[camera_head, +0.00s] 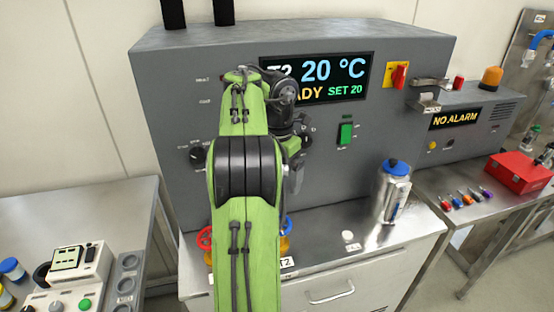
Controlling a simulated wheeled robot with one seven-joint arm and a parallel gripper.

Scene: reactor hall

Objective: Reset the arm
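My green and black arm reaches up through the middle of the head view, in front of a grey reactor cabinet (400,60). My gripper is mostly hidden behind the arm's links. A grey part beside the arm may belong to it, but I cannot tell its fingers or anything held. The cabinet's display (340,75) reads 20 °C and SET 20, partly covered by the arm.
A steel bottle with a blue cap (397,185) stands on the right of the cabinet's ledge, near a small white disc (347,234). A red valve wheel (205,238) is left of my arm. A red box (518,172) sits on the right bench. Instruments (75,270) stand at lower left.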

